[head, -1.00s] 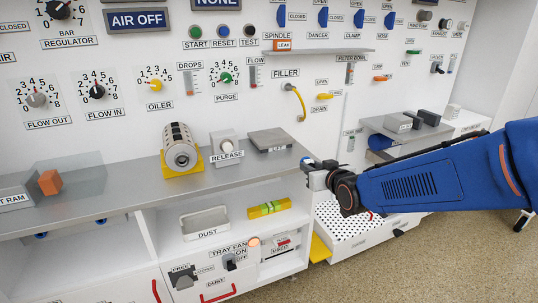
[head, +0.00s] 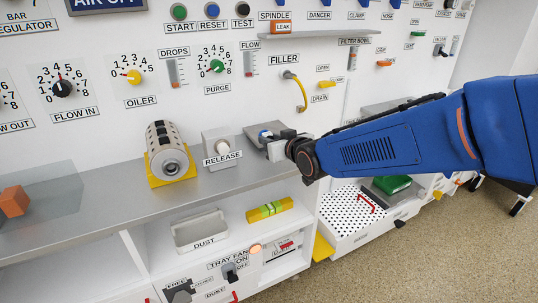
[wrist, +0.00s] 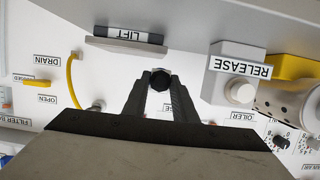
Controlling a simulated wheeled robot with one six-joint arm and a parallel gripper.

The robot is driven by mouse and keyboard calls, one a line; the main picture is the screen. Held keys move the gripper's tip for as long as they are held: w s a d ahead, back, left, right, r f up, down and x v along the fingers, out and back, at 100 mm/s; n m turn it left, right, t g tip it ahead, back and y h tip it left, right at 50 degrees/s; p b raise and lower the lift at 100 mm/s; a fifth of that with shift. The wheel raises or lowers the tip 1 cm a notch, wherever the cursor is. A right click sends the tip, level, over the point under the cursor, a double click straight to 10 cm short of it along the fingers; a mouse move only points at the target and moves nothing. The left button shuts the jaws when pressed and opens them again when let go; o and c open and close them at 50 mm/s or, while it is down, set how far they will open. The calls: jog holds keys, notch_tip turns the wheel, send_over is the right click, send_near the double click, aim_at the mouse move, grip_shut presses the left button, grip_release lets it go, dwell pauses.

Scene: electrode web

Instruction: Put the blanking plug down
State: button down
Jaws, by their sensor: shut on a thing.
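My gripper (head: 270,141) is over the right end of the grey shelf, in front of the grey plate (head: 256,131). In the wrist view, my gripper (wrist: 160,92) is shut on a small dark six-sided piece, which I take as the blanking plug (wrist: 160,80). The plate, labelled LIFT, also shows in the wrist view (wrist: 125,46), apart from the fingertips. Whether the plug touches anything is unclear.
The RELEASE button block (head: 222,147) stands left of my gripper, with a motor-like cylinder on a yellow base (head: 168,157) farther left. A yellow filler hose (head: 301,95) hangs behind to the right. The grey shelf (head: 105,199) has bare room at left.

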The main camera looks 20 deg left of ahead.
aim_at(271, 164)
jog(key=shift+f, duration=3.1)
jog(key=c, duration=1.4)
grip_release()
jog(key=shift+f, duration=0.1)
jog(key=shift+c, duration=0.2)
jog(key=shift+s+d+r, duration=0.2)
jog(key=shift+d+r, duration=0.05)
jog(key=v, duration=1.1)
jog(key=shift+d, duration=0.2)
